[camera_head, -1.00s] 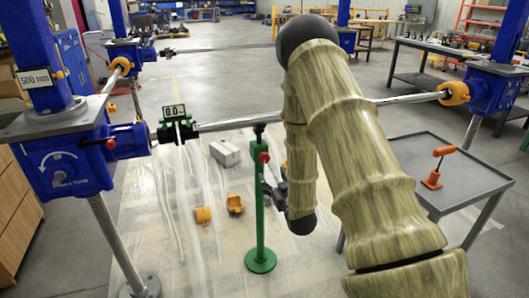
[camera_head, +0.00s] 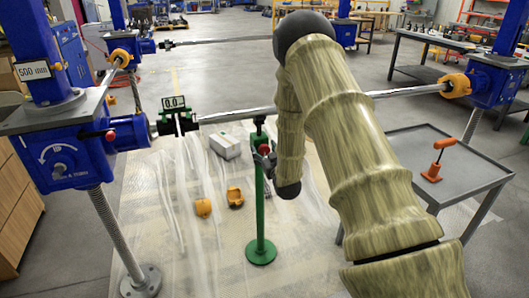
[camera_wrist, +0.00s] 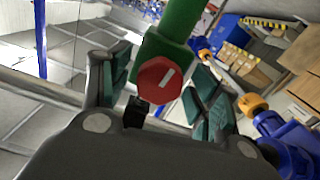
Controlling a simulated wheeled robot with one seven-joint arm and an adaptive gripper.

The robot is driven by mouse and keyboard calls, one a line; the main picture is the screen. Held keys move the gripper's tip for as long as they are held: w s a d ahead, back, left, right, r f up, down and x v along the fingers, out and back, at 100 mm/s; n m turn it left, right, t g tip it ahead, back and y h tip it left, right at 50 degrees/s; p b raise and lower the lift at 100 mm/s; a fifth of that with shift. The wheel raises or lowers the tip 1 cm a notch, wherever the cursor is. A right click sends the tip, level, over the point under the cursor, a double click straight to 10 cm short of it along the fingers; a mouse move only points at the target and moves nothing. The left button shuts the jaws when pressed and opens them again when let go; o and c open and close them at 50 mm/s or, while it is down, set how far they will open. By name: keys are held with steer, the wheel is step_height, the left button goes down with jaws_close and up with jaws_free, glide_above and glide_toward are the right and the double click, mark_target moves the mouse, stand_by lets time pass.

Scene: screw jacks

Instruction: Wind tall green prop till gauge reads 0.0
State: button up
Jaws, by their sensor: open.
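The tall green prop (camera_head: 260,215) stands upright on a round foot on the plastic sheet, its top at the long shaft (camera_head: 228,116); whether they touch is unclear. Its red knob (camera_head: 264,149) is near the top and shows as a faceted red cap with a white mark in the wrist view (camera_wrist: 160,80). The green gauge (camera_head: 174,103) on the shaft appears to read 0.0. My gripper (camera_head: 268,160) is at the knob, partly hidden by my arm. In the wrist view my gripper (camera_wrist: 163,88) is open, its green-padded fingers on either side of the red knob.
A blue screw jack (camera_head: 60,145) stands at left, another (camera_head: 490,85) at right. A grey cart (camera_head: 455,160) carries an orange handled tool (camera_head: 435,162). Orange coupling halves (camera_head: 235,197) and a white box (camera_head: 225,145) lie on the sheet. Floor before the prop is clear.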

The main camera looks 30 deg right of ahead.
steer(key=shift+w, duration=0.1)
steer(key=shift+c, duration=0.4)
steer(key=c, duration=0.9)
steer(key=shift+c, duration=0.2)
steer(key=shift+d, duration=0.1)
steer(key=shift+m+p, duration=0.3)
steer(key=shift+m, duration=0.6)
steer(key=o, duration=1)
